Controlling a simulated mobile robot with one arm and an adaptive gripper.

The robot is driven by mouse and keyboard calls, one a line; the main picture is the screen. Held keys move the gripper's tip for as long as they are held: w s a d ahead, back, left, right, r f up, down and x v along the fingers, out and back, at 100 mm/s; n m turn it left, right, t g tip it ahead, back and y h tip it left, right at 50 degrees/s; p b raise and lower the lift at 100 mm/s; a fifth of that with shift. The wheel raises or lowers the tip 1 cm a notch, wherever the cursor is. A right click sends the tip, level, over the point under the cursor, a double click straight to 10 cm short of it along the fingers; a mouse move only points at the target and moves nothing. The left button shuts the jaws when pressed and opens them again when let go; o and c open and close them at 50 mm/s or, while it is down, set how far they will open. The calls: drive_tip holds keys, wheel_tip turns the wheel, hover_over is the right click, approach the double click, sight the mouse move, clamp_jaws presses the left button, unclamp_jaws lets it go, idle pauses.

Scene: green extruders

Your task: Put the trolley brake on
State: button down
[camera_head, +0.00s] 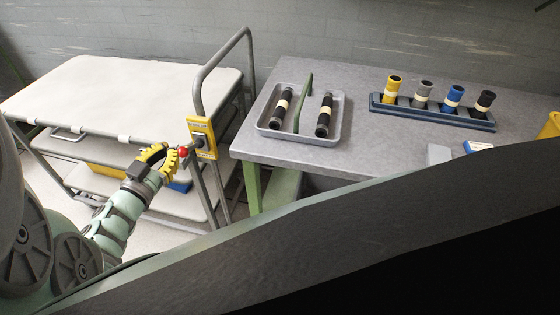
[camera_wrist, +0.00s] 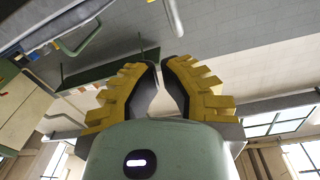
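The trolley (camera_head: 150,80) stands at the left, with a white top, lower shelves and a tall grey tube handle. A yellow brake plate (camera_head: 202,138) with a dark centre is fixed to the handle's near post. A brake lever with a red knob (camera_head: 183,152) sticks out to the left of the plate. My gripper (camera_head: 172,150) has yellow ribbed fingers and is just left of the knob; contact is unclear. In the wrist view my gripper (camera_wrist: 160,64) has its fingertips almost together, with a thin gap and nothing visible between them. The knob is not visible there.
A grey table (camera_head: 370,150) stands right of the trolley. It bears a grey tray (camera_head: 338,122) with two dark cylinders and a green divider, and a blue rack (camera_head: 430,113) with several coloured cylinders. My dark body part covers the lower right. Trolley and table stand close together.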

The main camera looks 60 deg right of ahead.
hover_over(183, 148)
drive_tip(key=s+d, duration=0.1)
drive_tip(key=s, duration=0.1)
drive_tip(key=shift+w+a+f+b, duration=0.2)
drive_tip(key=shift+f+b, duration=0.1)
drive_tip(key=shift+f, duration=0.25)
drive_tip(key=shift+w+a+f+b, duration=0.1)
drive_tip(key=shift+a+f+b, duration=0.1)
drive_tip(key=shift+f+b, duration=0.25)
drive_tip(key=shift+w+a+f+b, duration=0.1)
drive_tip(key=shift+a+f+b, duration=0.1)
drive_tip(key=shift+f, duration=0.45)
drive_tip(key=shift+f, duration=0.1)
drive_tip(key=shift+a+f+h+b, duration=0.25)
drive_tip(key=shift+h+b, duration=0.05)
drive_tip(key=shift+b, duration=0.9)
